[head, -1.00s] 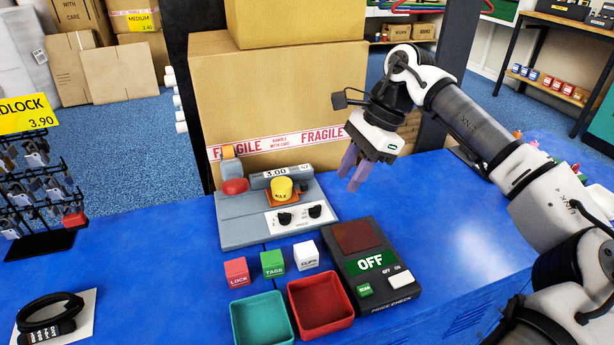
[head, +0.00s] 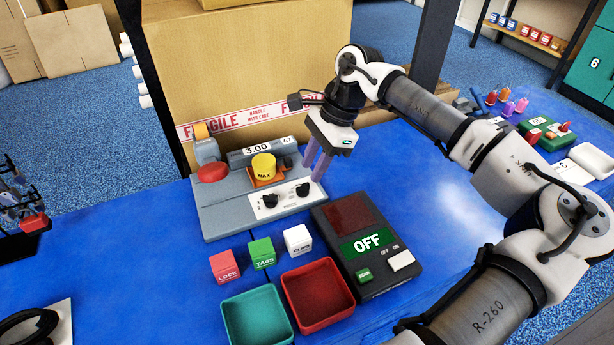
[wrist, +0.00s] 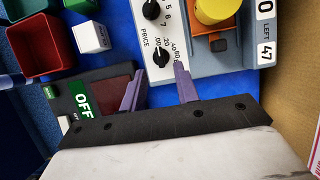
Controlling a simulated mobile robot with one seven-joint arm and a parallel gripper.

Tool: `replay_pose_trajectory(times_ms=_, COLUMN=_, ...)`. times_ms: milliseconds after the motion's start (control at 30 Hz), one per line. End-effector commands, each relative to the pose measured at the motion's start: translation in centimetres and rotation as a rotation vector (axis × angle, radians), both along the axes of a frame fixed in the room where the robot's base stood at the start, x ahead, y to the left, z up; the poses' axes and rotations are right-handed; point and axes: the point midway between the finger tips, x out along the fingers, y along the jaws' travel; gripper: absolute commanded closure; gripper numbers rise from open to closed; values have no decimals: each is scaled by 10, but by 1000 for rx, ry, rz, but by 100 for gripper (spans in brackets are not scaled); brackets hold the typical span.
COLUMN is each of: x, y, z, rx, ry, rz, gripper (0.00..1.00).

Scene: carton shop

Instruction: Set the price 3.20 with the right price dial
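The right price dial (head: 303,189) also shows in the wrist view (wrist: 160,56), beside small marks such as .00 and .20. The left dial (head: 270,201) is above it in the wrist view (wrist: 151,10). My gripper (head: 314,172) hangs just behind and right of the right dial, fingers pointing down. In the wrist view the purple fingers (wrist: 158,80) are apart with nothing between them, and the right dial lies just beyond their tips, not visibly touched.
The price checker (head: 375,275) reading OFF stands in front. LOCK, TAGS and CLIPS cubes and two trays (head: 316,299) are nearby. A large carton (head: 250,75) rises behind.

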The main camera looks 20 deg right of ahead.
Motion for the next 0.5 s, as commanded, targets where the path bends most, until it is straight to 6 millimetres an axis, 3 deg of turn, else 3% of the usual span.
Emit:
replay_pose_trajectory(times_ms=200, x=0, y=13, z=-30, rx=1, ry=0, rz=0, gripper=69)
replay_pose_trajectory(times_ms=500, x=-1, y=17, z=-39, rx=1, ry=-1, rz=0, gripper=69)
